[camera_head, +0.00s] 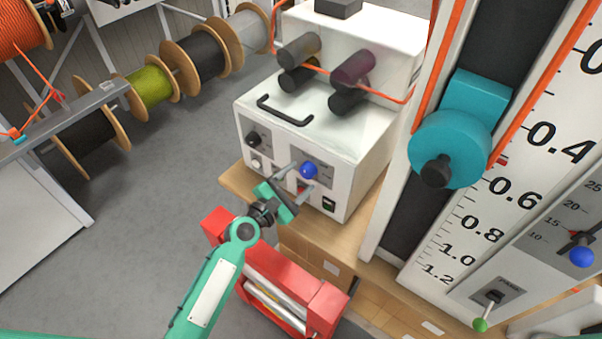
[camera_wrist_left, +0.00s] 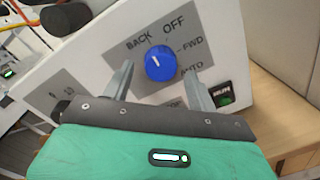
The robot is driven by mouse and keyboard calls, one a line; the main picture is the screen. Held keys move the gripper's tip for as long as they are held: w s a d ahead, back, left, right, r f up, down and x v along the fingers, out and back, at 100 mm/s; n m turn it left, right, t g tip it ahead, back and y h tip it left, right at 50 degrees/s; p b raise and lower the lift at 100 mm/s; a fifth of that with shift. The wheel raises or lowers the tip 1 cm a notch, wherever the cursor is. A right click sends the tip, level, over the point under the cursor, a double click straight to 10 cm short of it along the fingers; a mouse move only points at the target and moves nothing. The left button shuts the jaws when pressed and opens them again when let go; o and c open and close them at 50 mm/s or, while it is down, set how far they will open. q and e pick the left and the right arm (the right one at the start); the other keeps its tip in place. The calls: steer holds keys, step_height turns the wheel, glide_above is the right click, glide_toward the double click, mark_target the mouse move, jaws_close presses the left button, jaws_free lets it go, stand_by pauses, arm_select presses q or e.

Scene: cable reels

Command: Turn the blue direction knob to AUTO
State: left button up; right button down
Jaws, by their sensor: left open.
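The blue direction knob (camera_head: 308,171) sits on the front panel of the white machine (camera_head: 365,150). In the left wrist view the blue knob (camera_wrist_left: 160,63) has a white pointer mark toward its upper left, on the side of the BACK and OFF labels. My left gripper (camera_head: 294,179) is open in front of the panel. In the left wrist view its fingers (camera_wrist_left: 160,85) stand at either side below the knob, and no contact shows. My right gripper is not in view.
A black knob (camera_head: 253,139) and a green-lit switch (camera_head: 328,204) share the panel. A black handle (camera_head: 285,110) and rollers are above. A red frame (camera_head: 280,285) stands below my left arm. A teal wheel (camera_head: 450,150) and scale are at right.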

arm_select(q)
steer(key=shift+x, duration=0.8)
steer(key=shift+c, duration=0.5)
steer(key=c, duration=0.9)
